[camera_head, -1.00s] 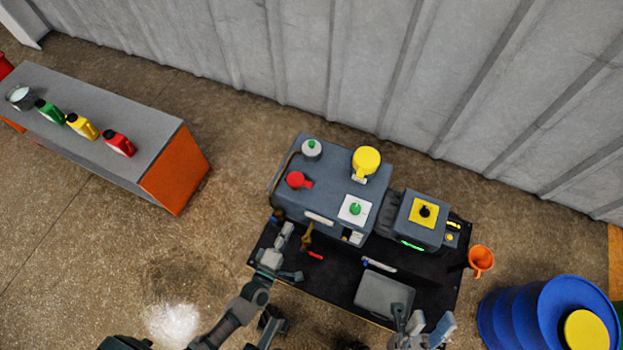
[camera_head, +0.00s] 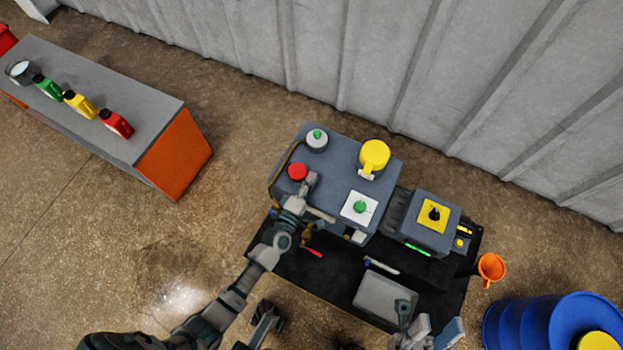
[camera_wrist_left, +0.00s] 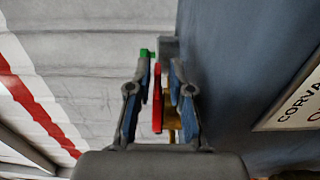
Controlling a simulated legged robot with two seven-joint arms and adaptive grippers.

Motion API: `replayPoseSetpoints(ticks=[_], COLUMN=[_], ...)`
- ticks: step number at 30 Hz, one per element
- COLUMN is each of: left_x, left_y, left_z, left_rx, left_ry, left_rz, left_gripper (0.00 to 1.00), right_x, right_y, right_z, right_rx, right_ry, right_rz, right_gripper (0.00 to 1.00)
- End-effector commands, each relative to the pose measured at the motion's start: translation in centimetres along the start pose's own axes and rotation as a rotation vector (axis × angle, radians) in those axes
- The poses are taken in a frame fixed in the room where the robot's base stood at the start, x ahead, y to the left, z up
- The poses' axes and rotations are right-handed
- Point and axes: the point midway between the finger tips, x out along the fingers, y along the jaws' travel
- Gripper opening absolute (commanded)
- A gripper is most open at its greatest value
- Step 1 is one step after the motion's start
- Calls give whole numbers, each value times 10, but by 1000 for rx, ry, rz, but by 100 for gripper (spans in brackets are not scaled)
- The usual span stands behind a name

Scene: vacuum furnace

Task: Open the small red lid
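The small red lid (camera_head: 297,171) sits on top of the grey-blue furnace box (camera_head: 335,150). My left gripper (camera_head: 306,186) is at the lid's lower right side, over the box, and covers its handle in the head view. In the left wrist view the red lid (camera_wrist_left: 157,98) shows edge-on between the two fingers of my left gripper (camera_wrist_left: 160,72). The fingers are apart, with gaps on both sides of the lid. My right gripper (camera_head: 428,330) is low in the head view, near the grey flat box, with its fingers apart and nothing seen between them.
A yellow lid (camera_head: 374,155), a green-knobbed round cap (camera_head: 317,140) and a white plate with a green knob (camera_head: 360,208) share the box top. A screwdriver (camera_head: 314,252) and a grey flat box (camera_head: 384,297) lie on the black table (camera_head: 335,276). An orange funnel (camera_head: 490,267) is at right.

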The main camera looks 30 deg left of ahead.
Motion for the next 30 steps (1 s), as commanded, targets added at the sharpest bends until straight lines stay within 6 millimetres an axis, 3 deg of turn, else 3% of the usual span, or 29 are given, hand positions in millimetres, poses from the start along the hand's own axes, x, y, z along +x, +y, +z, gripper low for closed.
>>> replayPoseSetpoints(ticks=[5, 8, 21, 30], left_x=[0, 0, 0, 0], left_y=[1, 0, 1, 15], left_z=[0, 0, 0, -2], left_rx=[0, 0, -18, -170], left_ry=[0, 0, 0, 0], left_rz=[1, 1, -2, 0], left_gripper=[20, 0, 0, 0], right_x=[0, 0, -2, 0], right_y=[0, 0, 0, 0], right_z=[0, 1, 3, -3], right_rx=[1, 1, 2, 0], right_ry=[1, -1, -10, -11], right_rz=[0, 1, 2, 7], right_gripper=[40, 40, 40, 40])
